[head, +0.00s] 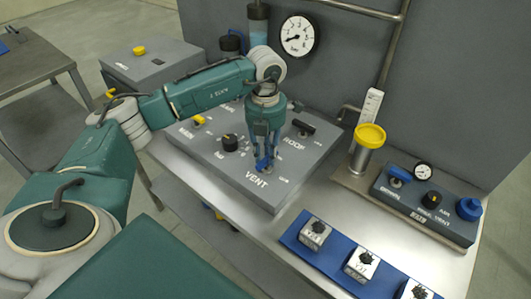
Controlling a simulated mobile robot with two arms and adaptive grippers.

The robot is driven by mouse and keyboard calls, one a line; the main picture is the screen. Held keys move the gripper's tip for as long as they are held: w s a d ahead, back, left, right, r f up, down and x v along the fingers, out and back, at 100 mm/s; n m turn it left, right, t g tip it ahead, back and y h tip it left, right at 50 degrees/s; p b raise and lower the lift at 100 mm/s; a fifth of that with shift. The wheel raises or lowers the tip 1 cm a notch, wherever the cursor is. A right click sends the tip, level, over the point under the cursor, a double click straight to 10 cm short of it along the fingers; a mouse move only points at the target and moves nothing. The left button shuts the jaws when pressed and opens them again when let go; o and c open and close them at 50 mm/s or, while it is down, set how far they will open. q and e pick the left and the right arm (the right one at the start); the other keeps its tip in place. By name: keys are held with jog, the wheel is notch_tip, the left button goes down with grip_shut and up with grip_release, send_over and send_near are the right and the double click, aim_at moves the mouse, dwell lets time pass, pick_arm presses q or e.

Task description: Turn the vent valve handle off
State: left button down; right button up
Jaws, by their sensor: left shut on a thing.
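The grey turret plate (215,160) lies on the metal bench and carries several handles and labels. My left gripper (264,158) points down from above and is shut on the vent valve handle. Its fingers hide much of the handle, so I cannot tell its exact angle. My right gripper is not in view.
A yellow-topped cylinder (369,137), a side panel (445,222) and a blue mat (330,262) with small blocks are to the right.

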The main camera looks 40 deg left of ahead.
pick_arm(q)
jog(key=m+b, duration=0.3)
jog(key=m, duration=0.1)
jog(key=shift+w+f+m, duration=0.1)
jog(key=shift+w+m, duration=0.05)
jog(key=shift+m, duration=0.15)
jog(key=m+b, duration=0.3)
jog(key=m, duration=0.3)
jog(key=shift+w+d+b, duration=0.1)
jog(key=shift+d+b, duration=0.05)
jog(key=shift+b, duration=0.15)
jog(key=m+b, duration=0.1)
jog(key=m, duration=0.2)
jog(key=shift+m, duration=0.4)
jog(key=shift+d+r+m+b, duration=0.1)
jog(key=shift+m+b, duration=0.2)
jog(key=shift+m, duration=0.5)
jog(key=shift+d+r+m+b, duration=0.1)
jog(key=shift+m+b, duration=0.15)
jog(key=shift+m, duration=0.55)
jog(key=shift+w, duration=0.1)
jog(key=c, duration=1.5)
grip_release()
